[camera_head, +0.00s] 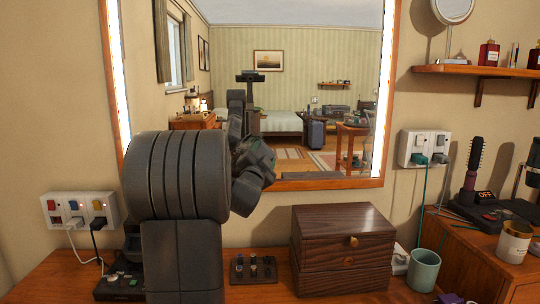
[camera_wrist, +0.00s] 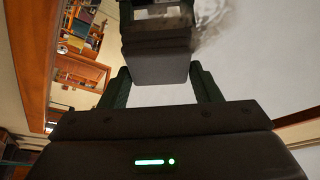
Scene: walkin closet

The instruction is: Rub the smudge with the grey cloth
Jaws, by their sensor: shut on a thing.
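My gripper (camera_wrist: 161,78) is shut on the grey cloth (camera_wrist: 158,66), a dark grey folded block between its two fingers in the wrist view. The smudge (camera_wrist: 216,20) is a blurry grey-brown patch on the pale mirror surface, just beyond the cloth and to its right. The cloth's far end overlaps the smudge's left side in the picture; I cannot tell whether it touches the glass. In the head view my arm reaches toward the wood-framed mirror (camera_head: 335,120). My arm hides the fingers, cloth and smudge there.
A dark wooden box (camera_head: 342,250) stands on the dresser (camera_head: 260,293) below the mirror, with a small tray (camera_head: 253,269) to its left. A green cup (camera_head: 423,270) is right of the box. Corded wall sockets (camera_head: 80,209) are at left, others (camera_head: 424,147) at right.

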